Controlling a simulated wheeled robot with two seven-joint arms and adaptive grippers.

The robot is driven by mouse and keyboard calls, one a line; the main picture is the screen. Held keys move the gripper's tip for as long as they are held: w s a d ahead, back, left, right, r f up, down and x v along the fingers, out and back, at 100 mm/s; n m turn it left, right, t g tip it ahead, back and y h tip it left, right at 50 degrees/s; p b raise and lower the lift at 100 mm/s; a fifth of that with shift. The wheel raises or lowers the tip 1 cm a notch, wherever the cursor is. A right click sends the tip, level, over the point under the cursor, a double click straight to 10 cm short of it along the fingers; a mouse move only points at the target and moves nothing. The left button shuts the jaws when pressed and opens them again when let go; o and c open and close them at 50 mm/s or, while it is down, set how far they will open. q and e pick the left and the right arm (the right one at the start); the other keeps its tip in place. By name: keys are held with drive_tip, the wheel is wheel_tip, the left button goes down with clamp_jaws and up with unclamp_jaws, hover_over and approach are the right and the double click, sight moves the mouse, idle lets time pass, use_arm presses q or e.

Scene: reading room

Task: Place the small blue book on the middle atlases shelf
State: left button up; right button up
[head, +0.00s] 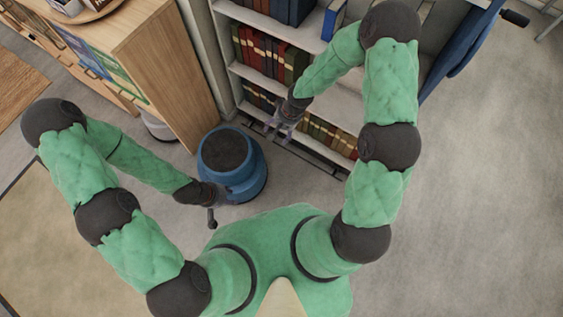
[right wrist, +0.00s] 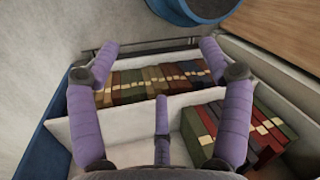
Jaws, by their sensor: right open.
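A bright blue book (head: 333,18) stands at the right end of the book row on an upper level of the white bookcase (head: 312,62). I cannot tell whether it is the small blue book. My right gripper (head: 279,127) is in front of the lower shelves, well below that book. In the right wrist view its purple fingers (right wrist: 160,75) are spread, with nothing held between them. Shelved books (right wrist: 150,82) lie beyond them. My left gripper (head: 212,208) is beside the blue round bin or stool, its fingers partly hidden. Shelf labels are not readable.
The blue round bin or stool (head: 242,180) stands on the floor left of the bookcase. A wooden cabinet (head: 170,60) is at the left. A blue panel (head: 460,52) is at the bookcase's right side. The grey floor at the right (head: 480,200) is clear.

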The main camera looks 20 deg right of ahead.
drive_tip(key=s+a+f, duration=0.2)
drive_tip(key=s+f, duration=0.1)
drive_tip(key=s, duration=0.5)
drive_tip(key=s+a+f+n+y, duration=0.1)
drive_tip(key=s+a+f, duration=0.1)
drive_tip(key=s, duration=0.7)
drive_tip(key=shift+a+f+g, duration=0.3)
drive_tip(key=shift+f+g, duration=0.1)
drive_tip(key=shift+f, duration=0.2)
